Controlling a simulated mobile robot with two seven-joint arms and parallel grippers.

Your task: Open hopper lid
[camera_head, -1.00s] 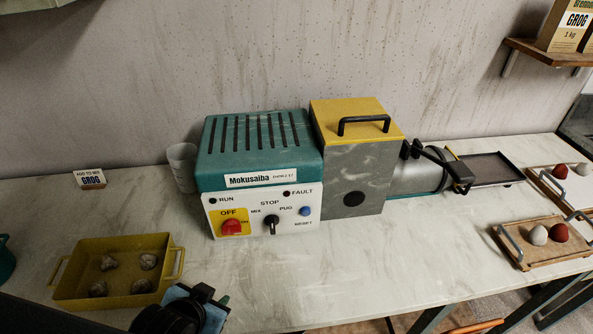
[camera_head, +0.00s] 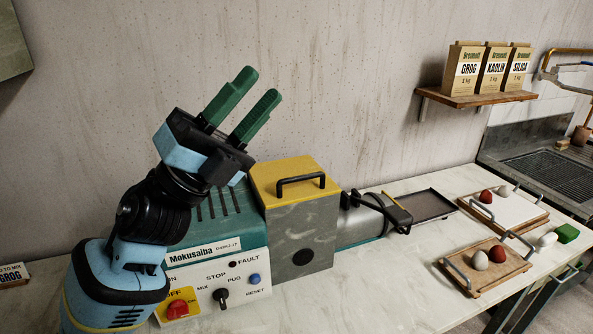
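The hopper lid (camera_head: 285,177) is yellow with a black bar handle (camera_head: 301,184). It lies flat and closed on the grey hopper (camera_head: 303,235) of the teal Mokusaiba machine. My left gripper (camera_head: 250,100) is raised above and to the left of the lid, in front of the wall. Its two green fingers are apart with nothing between them. My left arm hides part of the teal housing (camera_head: 247,219) and its panel. My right gripper is not in view.
A control panel (camera_head: 225,293) with a red knob faces front. A grey barrel and black lever (camera_head: 391,211) extend right of the hopper, toward a dark tray (camera_head: 425,205). Boards with lumps (camera_head: 488,275) lie at right. A shelf (camera_head: 477,98) holds bags.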

